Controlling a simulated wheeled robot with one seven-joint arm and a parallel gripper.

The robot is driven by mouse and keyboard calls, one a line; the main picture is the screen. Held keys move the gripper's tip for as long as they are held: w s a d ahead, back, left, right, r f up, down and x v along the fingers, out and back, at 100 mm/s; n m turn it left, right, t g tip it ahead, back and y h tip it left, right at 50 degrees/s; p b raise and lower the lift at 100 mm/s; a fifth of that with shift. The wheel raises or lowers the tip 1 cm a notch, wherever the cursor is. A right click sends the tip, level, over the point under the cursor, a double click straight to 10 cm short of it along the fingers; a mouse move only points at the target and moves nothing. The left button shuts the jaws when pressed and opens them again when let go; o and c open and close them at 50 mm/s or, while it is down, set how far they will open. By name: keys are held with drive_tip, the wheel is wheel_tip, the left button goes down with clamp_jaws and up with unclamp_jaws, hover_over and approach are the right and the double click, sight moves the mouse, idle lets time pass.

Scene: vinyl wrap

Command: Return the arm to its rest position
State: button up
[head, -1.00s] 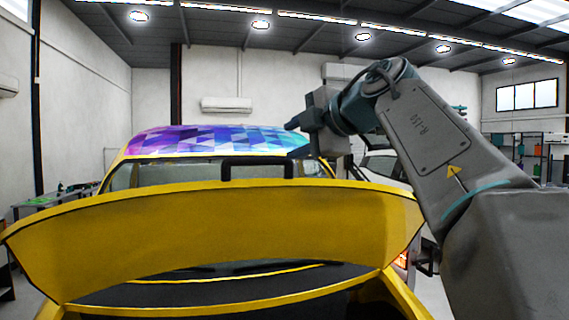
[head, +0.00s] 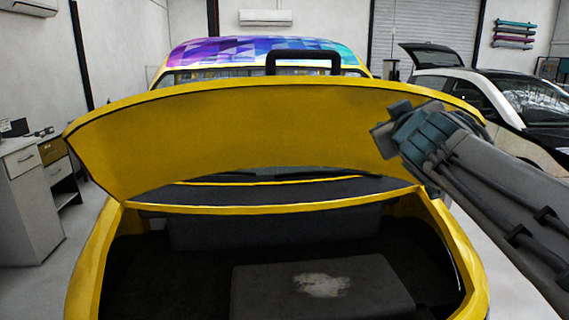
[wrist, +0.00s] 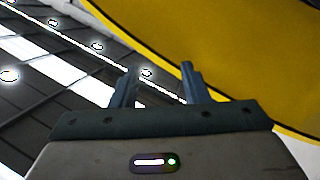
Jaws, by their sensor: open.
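My arm (head: 500,185) reaches in from the lower right of the head view, in front of the right part of the raised yellow trunk lid (head: 250,135). My gripper (head: 388,130) is at its end, pointing left; its fingers are hard to make out there. In the wrist view my gripper (wrist: 157,85) shows two fingers standing apart with nothing between them. The yellow lid (wrist: 240,55) fills the upper right of the wrist view, close beside the right finger. I cannot tell whether they touch.
The yellow car's open trunk (head: 200,265) holds a dark grey box (head: 320,290) with a pale patch on top. A black handle (head: 302,58) stands on the lid's top edge. A white car (head: 500,100) is at right. A grey cabinet (head: 28,205) stands at left, with floor between it and the car.

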drive_tip(key=s+f+m+g, duration=0.1)
drive_tip(key=s+f+g, duration=0.2)
drive_tip(key=f, duration=0.6)
drive_tip(key=s+a+f+m+g, duration=0.1)
drive_tip(key=s+f+g, duration=0.2)
drive_tip(key=s+f, duration=0.3)
drive_tip(key=s+a+f+m+g+b, duration=0.1)
drive_tip(key=s+f+g, duration=0.3)
drive_tip(key=f, duration=0.9)
drive_tip(key=shift+s+m+y, duration=0.4)
drive_tip(key=shift+s+m, duration=0.1)
drive_tip(key=shift+s, duration=0.15)
drive_tip(key=s+a+f+g, duration=0.1)
drive_tip(key=s+f, duration=0.1)
drive_tip(key=s+a+f+g+y, duration=0.1)
drive_tip(key=s+f, duration=0.2)
drive_tip(key=s+a+f+g+y, duration=0.1)
drive_tip(key=s+f, duration=0.1)
drive_tip(key=shift+s+a+f, duration=0.15)
drive_tip(key=shift+s+a, duration=0.1)
drive_tip(key=shift+c, duration=0.5)
